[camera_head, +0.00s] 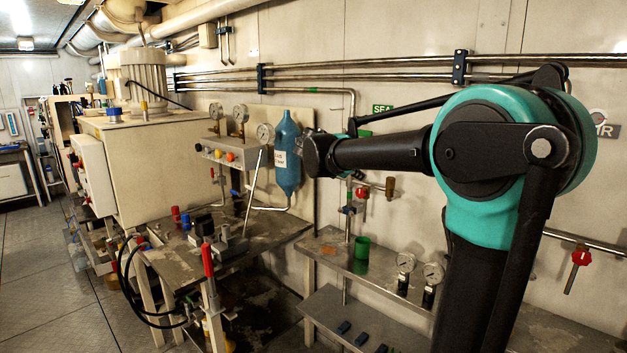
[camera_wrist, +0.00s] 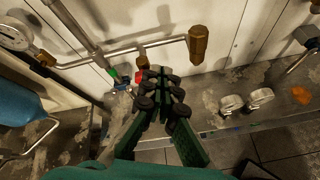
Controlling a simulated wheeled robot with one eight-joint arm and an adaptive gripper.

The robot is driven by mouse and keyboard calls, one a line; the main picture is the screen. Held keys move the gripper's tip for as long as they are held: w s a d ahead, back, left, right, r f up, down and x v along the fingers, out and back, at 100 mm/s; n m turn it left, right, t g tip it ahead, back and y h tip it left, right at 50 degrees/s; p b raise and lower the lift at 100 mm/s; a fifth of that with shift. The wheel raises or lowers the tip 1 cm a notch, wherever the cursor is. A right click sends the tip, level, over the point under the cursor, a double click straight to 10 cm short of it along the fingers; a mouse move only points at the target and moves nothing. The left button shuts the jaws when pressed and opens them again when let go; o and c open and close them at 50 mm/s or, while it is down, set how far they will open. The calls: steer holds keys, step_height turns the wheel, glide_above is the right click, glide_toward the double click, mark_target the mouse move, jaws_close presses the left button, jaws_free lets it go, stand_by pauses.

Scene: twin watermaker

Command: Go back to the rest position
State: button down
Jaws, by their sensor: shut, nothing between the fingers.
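My gripper (camera_wrist: 162,78) shows in the wrist view with its dark green fingers and black pads together, shut and empty. It hangs over the gap between the wall pipes and the metal bench. In the head view my black and teal arm reaches left across the wall, its black end beside the blue bottle. The fingers cannot be made out in the head view.
The blue bottle (camera_head: 287,155) hangs on the wall panel; its side shows in the wrist view (camera_wrist: 18,105). A bench (camera_head: 325,240) holds a green cup (camera_head: 361,248) and gauges (camera_head: 404,270). A red-handled valve (camera_head: 581,258) sits right. Floor at left is open.

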steer(key=s+d+f+m+g+y, duration=0.1)
steer(key=s+f+m+g+y, duration=0.3)
steer(key=s+f+m, duration=1.8)
steer(key=s+f+y, duration=0.4)
steer(key=s+f, duration=0.6)
steer(key=f, duration=0.2)
steer(key=shift+s+d, duration=0.2)
steer(key=shift+s, duration=0.2)
